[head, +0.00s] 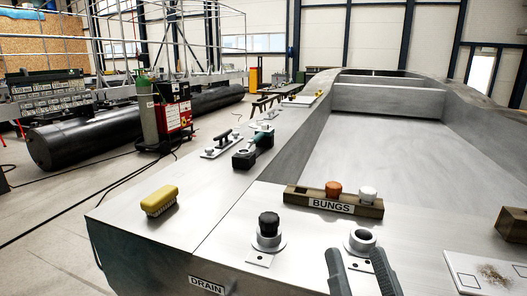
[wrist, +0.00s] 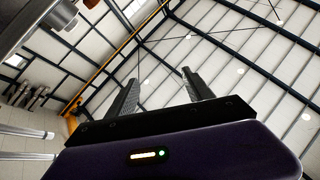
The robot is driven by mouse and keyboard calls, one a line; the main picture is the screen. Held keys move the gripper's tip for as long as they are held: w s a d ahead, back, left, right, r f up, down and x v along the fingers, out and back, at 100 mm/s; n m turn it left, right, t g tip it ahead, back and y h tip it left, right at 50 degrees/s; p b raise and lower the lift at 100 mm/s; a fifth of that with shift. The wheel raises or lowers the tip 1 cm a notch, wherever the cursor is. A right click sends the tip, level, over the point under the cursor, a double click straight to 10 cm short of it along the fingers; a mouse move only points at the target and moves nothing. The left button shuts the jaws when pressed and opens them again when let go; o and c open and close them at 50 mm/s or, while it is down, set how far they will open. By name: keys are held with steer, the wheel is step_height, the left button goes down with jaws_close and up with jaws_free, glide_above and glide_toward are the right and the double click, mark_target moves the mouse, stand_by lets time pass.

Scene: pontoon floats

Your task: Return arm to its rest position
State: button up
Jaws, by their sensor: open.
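My gripper (head: 355,252) shows at the bottom of the head view as two grey fingers standing apart and pointing up from the lower edge. In the wrist view its two dark fingers (wrist: 159,76) are spread with nothing between them, against the roof and wall of the hall. In the head view the fingers overlap the picture area just below a metal ring fitting (head: 361,237) that looks empty; I cannot tell the gap between them. Most of my arm is out of view.
A black bung (head: 268,224) sits in the left fitting near the DRAIN label (head: 207,285). A wooden BUNGS rack (head: 297,195) holds an orange bung (head: 333,188) and a white one (head: 367,193). A yellow brush (head: 159,200) lies left; a stained white sheet (head: 470,280) lies right.

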steer(key=s+d+f+g, duration=0.2)
steer(key=s+f+g, duration=0.1)
steer(key=s+f, duration=0.5)
steer(key=s+d+f+n+g+h, duration=0.1)
steer(key=s+d+f+g, duration=0.1)
steer(key=s+f, duration=0.6)
steer(key=s+d+f+n+g+h, duration=0.1)
steer(key=s+d+f+g, duration=0.2)
steer(key=s+f, duration=0.5)
steer(key=s, duration=0.5)
steer(key=shift+g, duration=0.4)
steer(key=shift+f, duration=0.1)
